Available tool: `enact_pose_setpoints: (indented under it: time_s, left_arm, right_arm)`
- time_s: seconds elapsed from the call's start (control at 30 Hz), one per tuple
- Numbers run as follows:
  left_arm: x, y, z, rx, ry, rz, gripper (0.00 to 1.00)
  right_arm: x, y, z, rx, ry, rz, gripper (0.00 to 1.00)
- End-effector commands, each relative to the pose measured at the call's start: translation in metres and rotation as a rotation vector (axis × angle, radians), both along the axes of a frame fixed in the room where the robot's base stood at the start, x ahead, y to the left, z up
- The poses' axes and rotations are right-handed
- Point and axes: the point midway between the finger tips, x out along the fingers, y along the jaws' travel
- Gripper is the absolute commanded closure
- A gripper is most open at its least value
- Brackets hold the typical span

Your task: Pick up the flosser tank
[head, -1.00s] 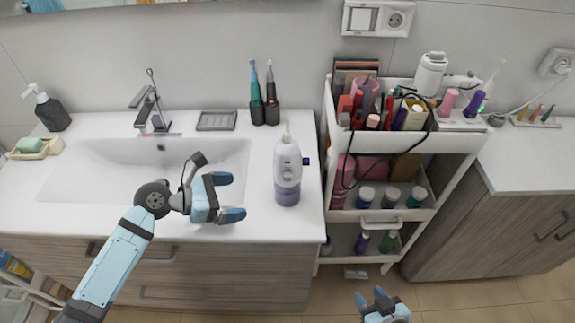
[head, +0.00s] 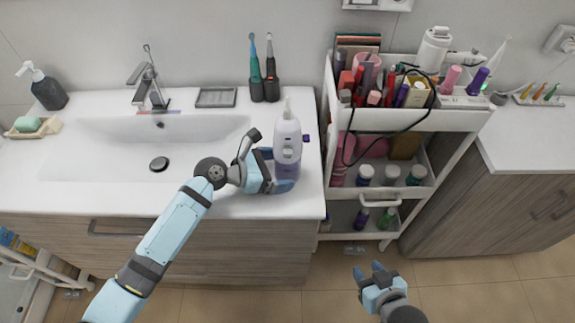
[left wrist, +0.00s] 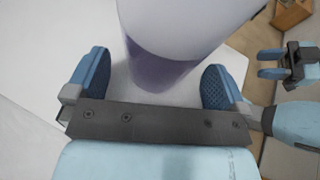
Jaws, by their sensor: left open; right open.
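The flosser (head: 287,140) stands upright on the white counter right of the sink, with a white body and a translucent purple tank (head: 286,171) at its base. My left gripper (head: 281,171) is open at the height of the tank, its fingers on either side of it. In the left wrist view the purple tank (left wrist: 160,72) sits between the two blue fingers of my left gripper (left wrist: 150,88), with a gap still visible beside the left finger. My right gripper (head: 370,272) is open and empty, low over the floor in front of the cart.
Two electric toothbrushes (head: 265,88) in dark holders and a grey soap dish (head: 216,97) stand behind. The sink (head: 110,150) is to the left. A white cart (head: 440,122) full of cosmetics is close on the right, with a black cable hanging from it.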

Motion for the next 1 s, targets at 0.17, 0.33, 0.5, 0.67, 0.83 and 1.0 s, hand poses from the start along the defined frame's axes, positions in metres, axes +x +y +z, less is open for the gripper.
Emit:
enact_pose_setpoints:
  time_s: [0.17, 0.33, 0.5, 0.67, 0.83, 1.0]
  left_arm:
    - [0.008, -0.016, -0.007, 0.000, -0.001, 0.001, 0.00]
    - [0.008, -0.018, -0.008, 0.001, -0.001, 0.001, 0.00]
    - [0.008, -0.017, -0.008, 0.000, -0.001, 0.001, 0.21]
    - [0.008, -0.017, -0.008, 0.000, -0.001, 0.001, 0.53]
    - [0.008, -0.017, -0.007, 0.000, -0.002, 0.001, 0.53]
    - [0.008, -0.017, -0.003, -0.001, -0.003, 0.000, 0.53]
  right_arm:
    - [0.000, -0.001, 0.000, -0.001, 0.000, -0.001, 0.57]
    - [0.000, -0.001, 0.000, -0.001, 0.000, -0.001, 0.57]
    - [-0.001, -0.001, 0.000, -0.001, 0.001, -0.001, 0.57]
    - [-0.001, -0.001, 0.000, -0.001, 0.001, -0.001, 0.57]
    - [-0.001, -0.001, 0.000, -0.001, 0.001, -0.001, 0.57]
    - [-0.001, 0.000, 0.000, 0.000, 0.001, 0.000, 0.57]
